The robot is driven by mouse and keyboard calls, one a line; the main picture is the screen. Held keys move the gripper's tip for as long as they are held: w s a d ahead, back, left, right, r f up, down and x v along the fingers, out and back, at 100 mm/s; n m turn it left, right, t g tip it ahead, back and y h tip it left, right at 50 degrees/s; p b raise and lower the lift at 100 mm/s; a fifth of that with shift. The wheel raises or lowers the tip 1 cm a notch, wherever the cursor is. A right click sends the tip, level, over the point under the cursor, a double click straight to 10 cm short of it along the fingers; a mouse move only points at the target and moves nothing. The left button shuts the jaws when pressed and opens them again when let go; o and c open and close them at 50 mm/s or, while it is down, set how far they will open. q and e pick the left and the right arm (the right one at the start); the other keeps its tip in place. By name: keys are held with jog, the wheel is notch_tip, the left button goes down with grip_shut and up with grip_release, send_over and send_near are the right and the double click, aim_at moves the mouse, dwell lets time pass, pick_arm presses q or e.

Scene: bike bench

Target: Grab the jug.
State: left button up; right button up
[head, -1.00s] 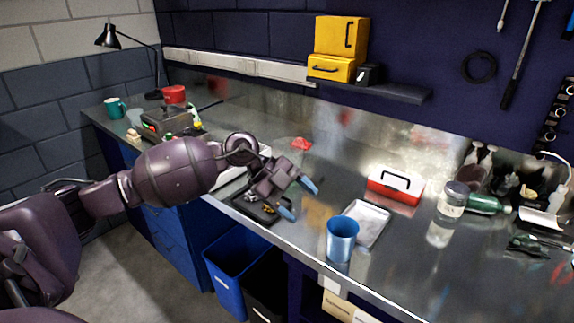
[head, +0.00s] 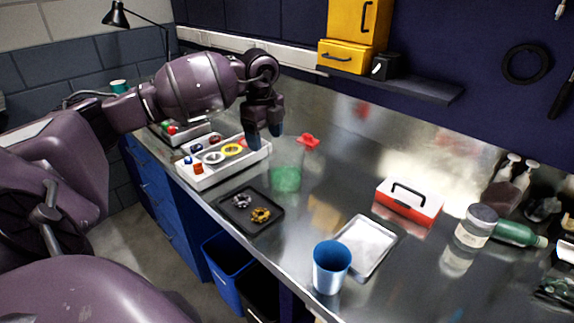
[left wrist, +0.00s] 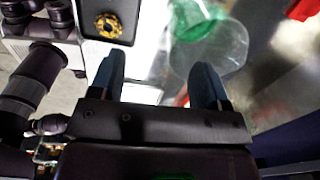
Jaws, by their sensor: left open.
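A clear jug with green in its lower part (head: 286,178) stands on the metal bench, to the right of the white parts tray. It also shows at the top of the left wrist view (left wrist: 210,35), ahead of the fingers and toward the right one. My left gripper (head: 265,136) is above the bench, just behind and left of the jug in the head view. Its blue-tipped fingers (left wrist: 158,85) are apart with nothing between them. The jug's handle cannot be made out. My right gripper is not in view.
A white tray of small parts (head: 212,180) and a black tray with gears (head: 234,222) lie left of the jug. A red item (head: 308,141) lies behind it. A blue cup (head: 331,268), metal tray (head: 368,246) and red-white toolbox (head: 409,205) stand to the right.

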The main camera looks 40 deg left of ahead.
aim_at(267, 157)
pick_arm(q)
notch_tip(267, 157, down, 3)
jog(key=shift+r, duration=0.15)
jog(key=shift+f, duration=0.75)
notch_tip(267, 157, down, 4)
jog(key=shift+w+f, duration=0.15)
jog(key=shift+f, duration=0.1)
jog(key=shift+d, duration=0.1)
jog(key=c, duration=1.2)
